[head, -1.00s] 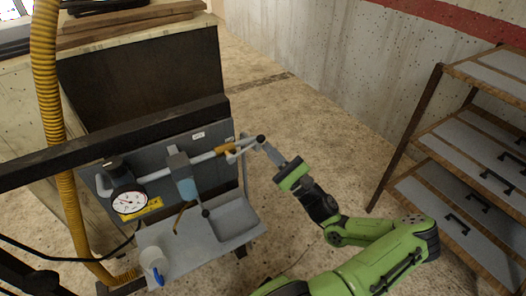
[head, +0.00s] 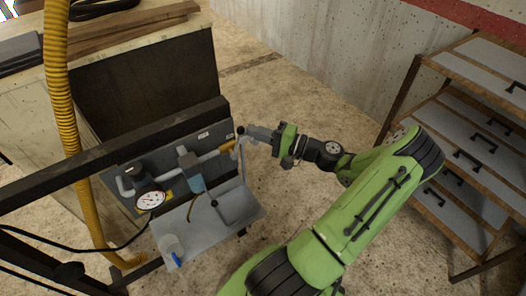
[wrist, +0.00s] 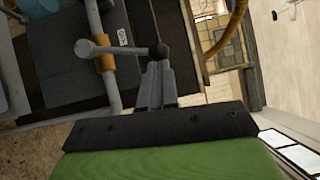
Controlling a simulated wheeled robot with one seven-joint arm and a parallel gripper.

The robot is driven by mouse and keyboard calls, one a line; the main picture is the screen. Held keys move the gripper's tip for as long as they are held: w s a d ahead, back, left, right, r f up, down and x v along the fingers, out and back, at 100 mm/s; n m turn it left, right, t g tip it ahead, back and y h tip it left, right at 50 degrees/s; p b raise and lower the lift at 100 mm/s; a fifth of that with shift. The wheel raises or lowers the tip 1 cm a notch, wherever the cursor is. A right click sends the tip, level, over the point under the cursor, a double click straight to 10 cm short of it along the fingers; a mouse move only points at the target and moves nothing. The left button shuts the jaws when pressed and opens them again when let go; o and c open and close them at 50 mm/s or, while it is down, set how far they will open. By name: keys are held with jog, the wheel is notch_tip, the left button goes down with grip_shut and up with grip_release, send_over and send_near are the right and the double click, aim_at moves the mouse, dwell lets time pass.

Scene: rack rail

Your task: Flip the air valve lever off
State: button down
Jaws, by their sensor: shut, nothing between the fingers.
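The air valve has a brass body (head: 227,147) on a grey pipe along a dark panel. Its lever ends in a dark ball knob (head: 240,130). In the wrist view the grey lever (wrist: 122,48) runs from its hub beside the brass body (wrist: 105,54) to the knob (wrist: 158,51), roughly crosswise to the pipe. My gripper (head: 254,132) is shut and empty, its fingertips at the knob; it also shows in the wrist view (wrist: 157,72). The fingertips look to be touching or very near the knob; I cannot tell which.
A pressure gauge (head: 150,200), a blue-bowled filter (head: 194,184) and a grey tray (head: 205,236) are on the panel stand. A yellow hose (head: 62,90) hangs at left. A drawer rack (head: 470,130) stands at right. Open floor lies between.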

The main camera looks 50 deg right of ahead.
jog(key=shift+w+a+r+n+g+h+p, duration=0.15)
jog(key=shift+a+r+n+g+p, duration=0.15)
jog(key=shift+a+n, duration=0.2)
jog(key=shift+w+a+r+n+g+h+p, duration=0.15)
jog(key=shift+a+r+n+g, duration=0.1)
jog(key=shift+a+n+g, duration=0.25)
jog(key=shift+w+a+r+n+g+p, duration=0.15)
jog(key=shift+a+r+n+g, duration=0.15)
jog(key=shift+a+n, duration=0.2)
